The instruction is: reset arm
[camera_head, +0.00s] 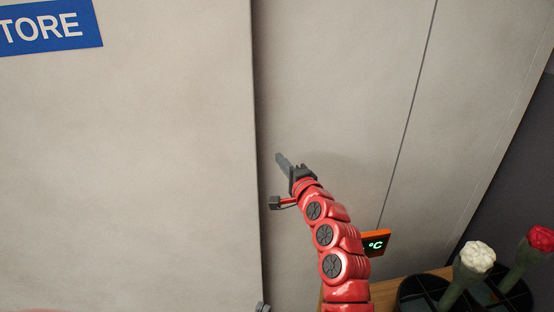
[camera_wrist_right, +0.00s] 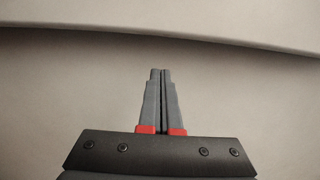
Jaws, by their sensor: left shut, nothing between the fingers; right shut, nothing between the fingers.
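My right arm (camera_head: 323,235) is red and reaches up from the bottom of the head view. Its gripper (camera_head: 282,160) is shut and empty, in front of the pale wall panel. In the right wrist view the two grey fingers of this gripper (camera_wrist_right: 160,72) lie side by side with nothing between them. Only a small grey tip of my left gripper (camera_head: 262,307) shows at the bottom edge of the head view. It is shut with nothing seen in it. Most of the left arm is out of view.
Pale wall panels (camera_head: 130,170) fill most of the view, with a blue sign (camera_head: 48,27) at upper left. At lower right are an orange °C display (camera_head: 376,244), a wooden surface (camera_head: 385,291), and black divided containers (camera_head: 425,295) with a white bloom (camera_head: 478,256) and red bloom (camera_head: 541,238).

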